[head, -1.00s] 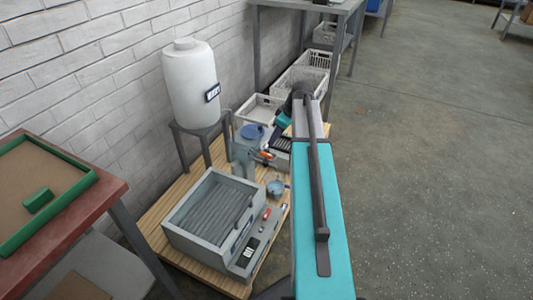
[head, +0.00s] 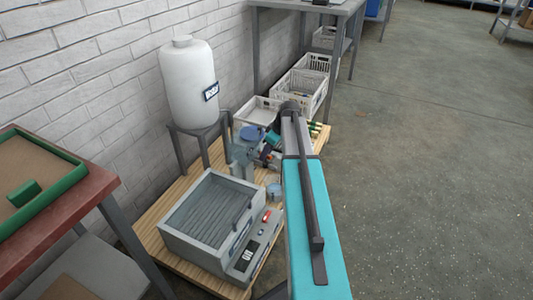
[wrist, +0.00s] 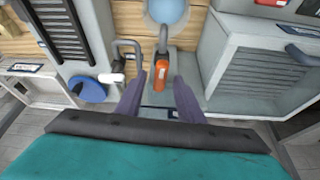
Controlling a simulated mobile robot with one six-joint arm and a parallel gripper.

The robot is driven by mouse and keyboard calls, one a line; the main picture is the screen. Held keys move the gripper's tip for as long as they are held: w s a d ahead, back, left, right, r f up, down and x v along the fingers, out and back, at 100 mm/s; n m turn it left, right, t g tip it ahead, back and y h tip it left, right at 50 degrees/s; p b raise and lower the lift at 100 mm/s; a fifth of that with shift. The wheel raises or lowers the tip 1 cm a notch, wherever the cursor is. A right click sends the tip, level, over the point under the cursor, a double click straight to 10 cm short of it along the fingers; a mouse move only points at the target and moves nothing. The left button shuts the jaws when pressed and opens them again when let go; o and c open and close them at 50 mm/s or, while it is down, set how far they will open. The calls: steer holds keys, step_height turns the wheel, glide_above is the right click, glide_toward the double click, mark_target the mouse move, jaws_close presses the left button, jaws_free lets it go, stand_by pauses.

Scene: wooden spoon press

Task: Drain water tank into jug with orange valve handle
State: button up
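The orange valve handle (wrist: 161,76) is in the wrist view, on a grey bent pipe. My gripper (wrist: 161,82) is open, with one dark finger on each side of the handle and visible gaps between. A round blue-topped vessel (wrist: 168,12), probably the jug, is at the top edge. In the head view a small blue-grey pot (head: 273,190), likely the same jug, is beside the press. A grey unit with a blue lid (head: 250,132) is behind it. A white tank (head: 188,85) with a label stands on a metal stand. My arm partly hides the handle area in the head view.
A grey box-shaped press (head: 195,244) stands on the wooden pallet (head: 150,240). White crates (head: 300,92) are behind. A red-topped table (head: 85,200) is at the left, by the brick wall. The floor (head: 430,150) at the right is open.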

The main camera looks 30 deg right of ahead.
jaws_close()
